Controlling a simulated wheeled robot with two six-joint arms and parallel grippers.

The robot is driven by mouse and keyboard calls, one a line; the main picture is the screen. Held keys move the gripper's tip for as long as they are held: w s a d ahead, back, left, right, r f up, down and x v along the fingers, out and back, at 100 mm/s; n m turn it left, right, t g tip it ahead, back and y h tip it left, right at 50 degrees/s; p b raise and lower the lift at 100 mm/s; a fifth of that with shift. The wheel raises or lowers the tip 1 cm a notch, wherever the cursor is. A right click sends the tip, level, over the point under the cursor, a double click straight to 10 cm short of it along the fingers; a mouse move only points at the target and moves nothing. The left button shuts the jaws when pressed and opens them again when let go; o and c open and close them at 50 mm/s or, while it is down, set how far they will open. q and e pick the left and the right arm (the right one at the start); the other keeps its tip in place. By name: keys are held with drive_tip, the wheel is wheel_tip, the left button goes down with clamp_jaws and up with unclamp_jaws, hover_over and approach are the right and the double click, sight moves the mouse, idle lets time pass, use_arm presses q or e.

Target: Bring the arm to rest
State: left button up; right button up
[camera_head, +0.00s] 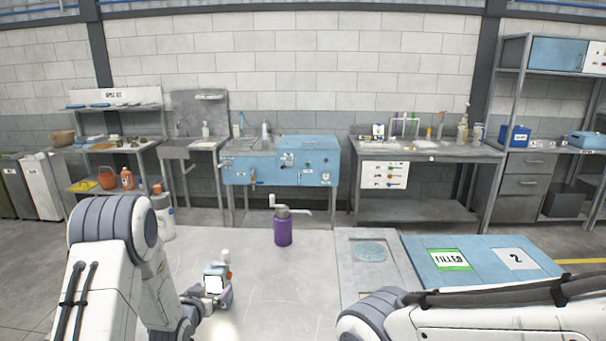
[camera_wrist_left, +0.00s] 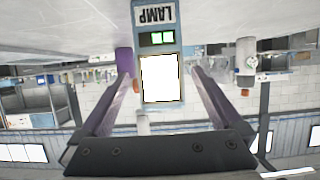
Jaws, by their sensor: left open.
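My left arm reaches down to the bench from the left in the head view, with its gripper (camera_head: 203,297) low over the pale bench top. In the left wrist view, which is upside down, the gripper (camera_wrist_left: 162,72) is open. A small box labelled LAMP (camera_wrist_left: 158,48), with a bright white panel and green indicators, stands beyond and between the spread fingers. It also shows in the head view (camera_head: 222,290), right by the gripper. Whether a finger touches it I cannot tell. My right arm crosses the lower right of the head view; its gripper is out of frame.
A purple container with a grey top (camera_head: 283,231) stands on the bench, right of the lamp box. A grey tray (camera_head: 350,262) and blue panels marked FILLED (camera_head: 450,260) and 2 (camera_head: 516,259) lie to the right. A white bottle (camera_head: 163,217) stands behind my left arm.

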sight(215, 286)
use_arm(q)
drive_tip(key=shift+p+x, duration=0.45)
drive_tip(key=shift+x, duration=2.3)
drive_tip(key=shift+d, duration=0.1)
